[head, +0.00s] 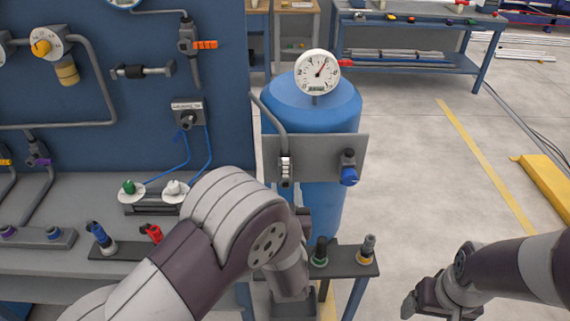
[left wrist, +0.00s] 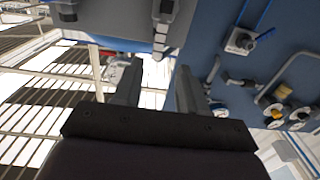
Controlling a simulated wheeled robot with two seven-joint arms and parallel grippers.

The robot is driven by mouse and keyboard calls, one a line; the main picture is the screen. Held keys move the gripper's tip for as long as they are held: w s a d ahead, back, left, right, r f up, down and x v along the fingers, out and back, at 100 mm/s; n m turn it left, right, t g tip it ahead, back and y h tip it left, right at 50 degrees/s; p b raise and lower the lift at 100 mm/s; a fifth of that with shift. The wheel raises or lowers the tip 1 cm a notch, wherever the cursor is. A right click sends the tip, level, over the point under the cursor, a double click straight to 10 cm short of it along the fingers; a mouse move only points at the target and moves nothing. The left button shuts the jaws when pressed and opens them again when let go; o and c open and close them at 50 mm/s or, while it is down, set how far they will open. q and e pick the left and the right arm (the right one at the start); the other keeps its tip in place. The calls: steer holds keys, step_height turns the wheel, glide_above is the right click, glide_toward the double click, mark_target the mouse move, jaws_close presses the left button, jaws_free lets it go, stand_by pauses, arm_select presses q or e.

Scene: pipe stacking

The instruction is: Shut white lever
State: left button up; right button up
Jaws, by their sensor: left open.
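The white lever (head: 285,170) hangs down from a dark valve at the end of a grey pipe, on a grey plate in front of the blue tank. In the left wrist view the pale lever (left wrist: 160,42) shows near the top, beyond the fingertips. My left gripper (left wrist: 155,85) is open, with nothing between its fingers. It points toward the lever from below and is apart from it. In the head view my left arm hides most of this gripper. My right gripper (head: 438,303) is low at the right, far from the lever, partly cut off by the frame.
A blue-handled valve (head: 348,172) sits on the same grey plate (head: 318,148), right of the lever. A round gauge (head: 317,72) tops the blue tank (head: 340,105). A small stand (head: 347,264) with upright fittings is below.

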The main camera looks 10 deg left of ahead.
mark_target(285, 168)
arm_select(q)
steer(key=p+x, duration=0.1)
steer(key=x, duration=0.8)
steer(key=shift+w+f, duration=0.15)
steer(key=shift+w, duration=0.15)
jaws_close()
